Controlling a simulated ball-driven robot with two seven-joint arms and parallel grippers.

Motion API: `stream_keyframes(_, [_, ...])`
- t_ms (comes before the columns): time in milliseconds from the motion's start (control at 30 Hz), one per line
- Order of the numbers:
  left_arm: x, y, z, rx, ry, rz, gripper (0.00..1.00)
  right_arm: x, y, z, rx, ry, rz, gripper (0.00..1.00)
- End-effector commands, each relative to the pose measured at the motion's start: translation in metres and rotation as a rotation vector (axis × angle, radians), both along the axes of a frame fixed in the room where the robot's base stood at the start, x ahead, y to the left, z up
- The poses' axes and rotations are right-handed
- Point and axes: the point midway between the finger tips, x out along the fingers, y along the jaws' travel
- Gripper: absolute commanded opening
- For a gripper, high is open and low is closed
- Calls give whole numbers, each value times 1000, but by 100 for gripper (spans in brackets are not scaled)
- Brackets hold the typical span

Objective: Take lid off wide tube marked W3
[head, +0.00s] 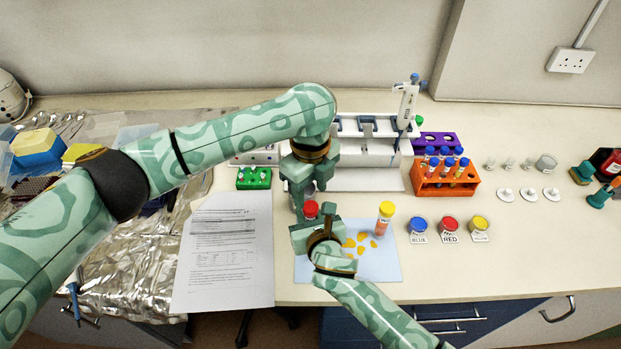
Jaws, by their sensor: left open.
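A red lid (311,208) shows on top of a wide tube whose body is mostly hidden by my grippers; I cannot read a W3 mark. My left gripper (303,205) is open and points down from above, with a finger just beside the red lid. My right gripper (318,228) comes in from the front, low at the tube just in front of the lid; its fingertips are hidden, so I cannot tell whether it grips the tube. A second tube with a yellow lid (386,210) stands upright to the right, its label unreadable.
A pale blue mat (385,265) with yellow pieces (362,237) lies under the work. Labelled pots stand to the right, near an orange rack (430,186) of tubes. A pipette stand (370,180) is behind. Paper (225,260) and foil lie left.

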Motion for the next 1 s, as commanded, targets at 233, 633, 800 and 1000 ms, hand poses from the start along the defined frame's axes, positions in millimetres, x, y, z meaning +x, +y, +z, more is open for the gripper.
stream_keyframes(233, [0, 0, -35, -1, 1, 3, 48, 0, 0, 0, 0, 0, 0, 0])
stream_keyframes(633, [0, 0, -41, -1, -1, 1, 34, 0, 0, 0, 0, 0, 0, 0])
stream_keyframes(800, [0, 0, -41, -1, -1, 2, 2, 0, 0, 0, 0, 0, 0, 0])
stream_keyframes(1000, [0, 0, -40, -1, -2, 75, 2, 0, 0, 0, 0, 0, 0, 0])
